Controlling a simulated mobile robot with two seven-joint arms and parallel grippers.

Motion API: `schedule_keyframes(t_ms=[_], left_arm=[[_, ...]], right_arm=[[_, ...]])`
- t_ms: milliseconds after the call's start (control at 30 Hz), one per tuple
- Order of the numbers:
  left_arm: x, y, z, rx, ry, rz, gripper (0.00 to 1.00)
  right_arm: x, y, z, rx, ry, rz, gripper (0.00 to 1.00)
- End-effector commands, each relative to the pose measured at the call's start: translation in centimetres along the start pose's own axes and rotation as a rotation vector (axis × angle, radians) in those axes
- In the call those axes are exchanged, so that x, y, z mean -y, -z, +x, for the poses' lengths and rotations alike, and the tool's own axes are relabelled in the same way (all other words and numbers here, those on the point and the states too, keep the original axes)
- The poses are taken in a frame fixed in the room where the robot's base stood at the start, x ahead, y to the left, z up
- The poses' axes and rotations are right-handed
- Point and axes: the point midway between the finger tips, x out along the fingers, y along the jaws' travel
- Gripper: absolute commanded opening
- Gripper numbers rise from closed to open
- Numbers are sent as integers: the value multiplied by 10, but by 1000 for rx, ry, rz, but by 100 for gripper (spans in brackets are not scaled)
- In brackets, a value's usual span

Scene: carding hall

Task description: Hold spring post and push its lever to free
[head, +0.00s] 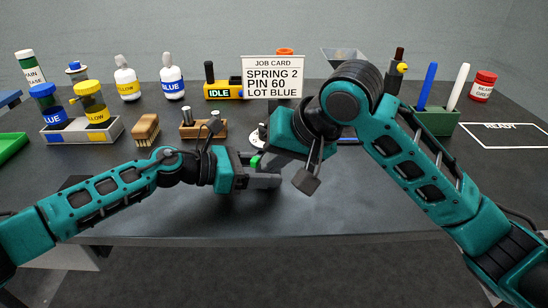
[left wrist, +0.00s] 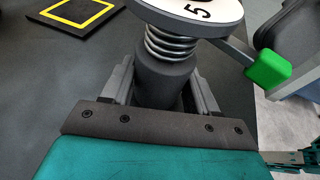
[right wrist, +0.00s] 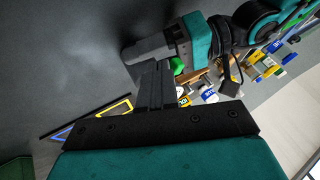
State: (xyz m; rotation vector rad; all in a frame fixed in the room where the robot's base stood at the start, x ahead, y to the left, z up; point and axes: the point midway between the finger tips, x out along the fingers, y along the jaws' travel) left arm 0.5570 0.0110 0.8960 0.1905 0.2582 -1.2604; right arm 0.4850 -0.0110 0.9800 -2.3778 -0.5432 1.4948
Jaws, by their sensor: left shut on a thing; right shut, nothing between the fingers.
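The spring post (left wrist: 163,82) is a dark grey cylinder with a coil spring and a white disc marked 5 on top, in the left wrist view. A lever with a green tip (left wrist: 268,67) sticks out to its right; the tip also shows in the head view (head: 255,161). My left gripper (left wrist: 163,95) has its fingers on both sides of the post and is shut on it. My right gripper (right wrist: 156,68) is shut and empty. Its fingertips are close to the green tip; I cannot tell whether they touch. The arms hide most of the post in the head view.
A job card (head: 273,77) reads SPRING 2, PIN 60, LOT BLUE. Behind the arms stand a tray (head: 82,138) with blue and yellow bottles, a brush (head: 146,130), a wooden block (head: 204,130) and a green pen holder (head: 436,122). The front of the table is clear.

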Motion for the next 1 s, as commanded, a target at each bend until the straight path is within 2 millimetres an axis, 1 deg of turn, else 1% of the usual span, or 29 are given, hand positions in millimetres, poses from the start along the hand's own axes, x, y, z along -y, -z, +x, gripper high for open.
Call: schedule_keyframes(t_ms=[300, 567, 667, 767, 900, 933, 1000], left_arm=[[0, 0, 0, 0, 1, 0, 4], [1, 0, 0, 0, 1, 0, 4], [1, 0, 0, 0, 1, 0, 4], [0, 0, 0, -1, 1, 0, 4], [0, 0, 0, -1, 1, 0, 4], [0, 0, 0, -1, 1, 0, 4], [0, 0, 0, -1, 1, 0, 4]], right_arm=[[-10, 8, -1, 0, 1, 0, 0], [-10, 9, -1, 0, 0, -1, 0], [-13, 8, -3, -1, 0, 0, 0], [-22, 4, -9, -1, -2, 1, 0], [-45, -5, -26, -1, -3, 1, 0], [-40, -4, -35, -4, 1, -4, 0], [-35, -6, -52, -6, 2, -5, 0]])
